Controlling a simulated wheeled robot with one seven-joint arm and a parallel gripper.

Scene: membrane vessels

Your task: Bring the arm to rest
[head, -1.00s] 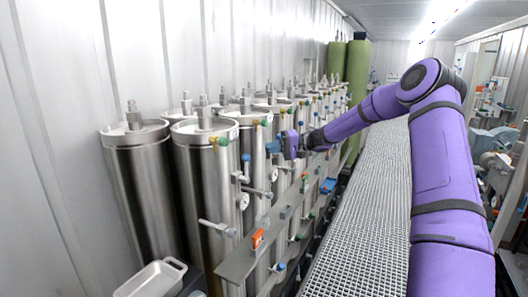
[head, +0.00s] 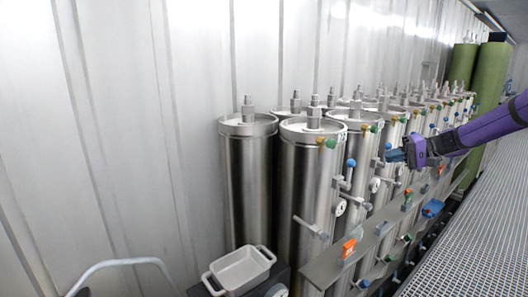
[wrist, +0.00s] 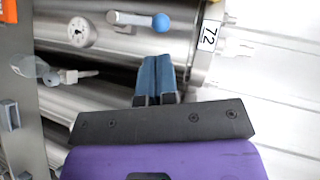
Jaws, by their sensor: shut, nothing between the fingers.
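My gripper (head: 396,155) is in front of the row of steel vessels, at the right of the head view, at the end of my purple arm. In the wrist view its two blue fingertips (wrist: 157,75) are together with nothing between them. A steel vessel (wrist: 120,35) with a label reading 72 lies behind the fingers in that view. A blue-knobbed valve handle (wrist: 140,20) shows above the fingertips, apart from them. Most of my arm is outside the head view.
Steel vessels (head: 305,190) stand in a row along the corrugated wall (head: 120,130). A rail with an orange-handled valve (head: 348,249) runs before them. A metal tray (head: 240,270) is at the lower middle. Grating floor (head: 470,230) lies clear at right. Green tanks (head: 488,85) stand far back.

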